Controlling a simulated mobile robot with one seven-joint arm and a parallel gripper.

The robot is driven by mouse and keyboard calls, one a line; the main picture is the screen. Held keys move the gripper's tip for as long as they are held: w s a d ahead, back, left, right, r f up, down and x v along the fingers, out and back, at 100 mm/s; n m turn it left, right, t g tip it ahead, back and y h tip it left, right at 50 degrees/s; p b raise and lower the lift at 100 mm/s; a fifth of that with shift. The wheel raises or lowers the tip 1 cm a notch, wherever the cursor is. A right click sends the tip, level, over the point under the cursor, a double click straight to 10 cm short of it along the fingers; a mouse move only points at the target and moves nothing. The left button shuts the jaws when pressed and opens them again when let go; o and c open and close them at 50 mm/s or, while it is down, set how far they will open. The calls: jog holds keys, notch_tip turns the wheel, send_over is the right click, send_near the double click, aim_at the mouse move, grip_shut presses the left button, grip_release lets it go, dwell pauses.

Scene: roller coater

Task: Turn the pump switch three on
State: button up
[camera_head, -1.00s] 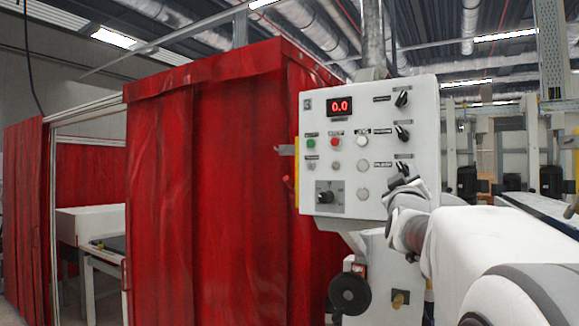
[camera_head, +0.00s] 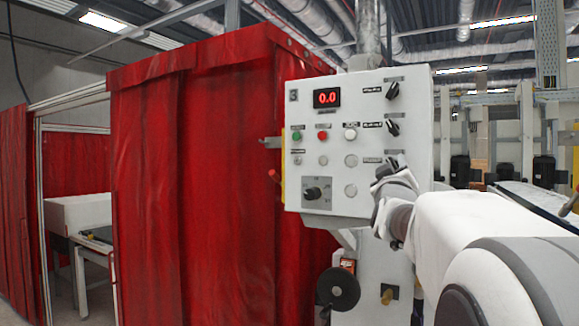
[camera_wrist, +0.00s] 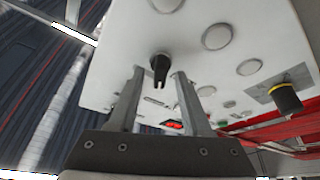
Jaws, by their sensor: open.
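A white control panel (camera_head: 372,110) carries a column of three black rotary switches on its right side: the top one (camera_head: 393,90), the middle one (camera_head: 392,128) and the lowest one (camera_head: 401,160). My gripper (camera_head: 388,168) is at the lowest switch and partly hides it. In the wrist view my gripper (camera_wrist: 159,74) is open, its two fingers pointing at the panel. A black switch knob (camera_wrist: 160,66) shows in the gap between the fingertips. Contact with the knob cannot be told.
The panel also has a red 0.0 display (camera_head: 326,97), several round buttons and lamps, and a larger black knob (camera_head: 317,188) at lower left. A red curtain (camera_head: 205,190) stands left of the panel. A black handwheel (camera_head: 338,288) is below it.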

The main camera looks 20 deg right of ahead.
grip_shut()
jog(key=shift+f+m+b, duration=0.1)
jog(key=shift+m+b, duration=0.25)
jog(key=shift+m, duration=0.05)
jog(key=shift+a+m+g+h+b, duration=0.15)
jog(key=shift+m+g+h, duration=0.9)
jog(key=shift+m, duration=1.7)
jog(key=shift+d+m+g+h+b, duration=0.1)
jog(key=shift+m+g+h+b, duration=0.2)
jog(key=shift+m+g+h, duration=1.6)
jog(key=shift+a+m+g+y+b, duration=0.1)
jog(key=shift+m+g+b, duration=0.2)
jog(key=shift+m, duration=3.25)
jog(key=shift+m+g, duration=0.25)
jog(key=shift+m, duration=0.05)
